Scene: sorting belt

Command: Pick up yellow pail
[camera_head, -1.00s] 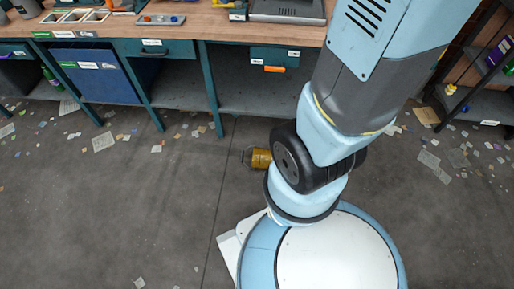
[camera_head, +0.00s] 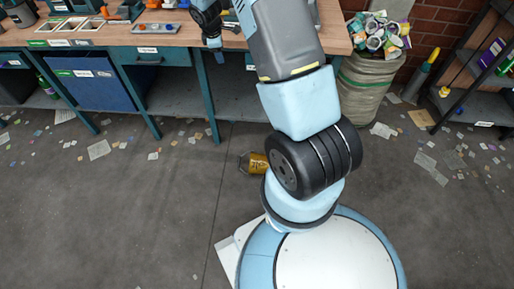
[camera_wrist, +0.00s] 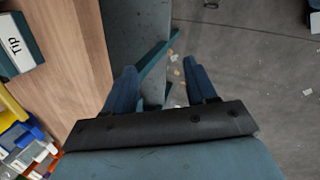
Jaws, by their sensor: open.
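The yellow pail (camera_head: 258,163) lies on its side on the grey floor in the head view, its wire handle sticking out to the left. It is partly hidden behind my arm's dark joint. My gripper (camera_wrist: 163,78) is open in the wrist view, with nothing between its two blue fingers. It is far above the pail, near the workbench's front edge. I cannot make out the pail for certain in the wrist view.
The workbench (camera_head: 185,40) runs along the back, with tools and trays on it. A sack of cans (camera_head: 362,85) stands at its right end, and a dark shelf (camera_head: 475,105) further right. Paper scraps litter the floor; the floor left of the pail is mostly clear.

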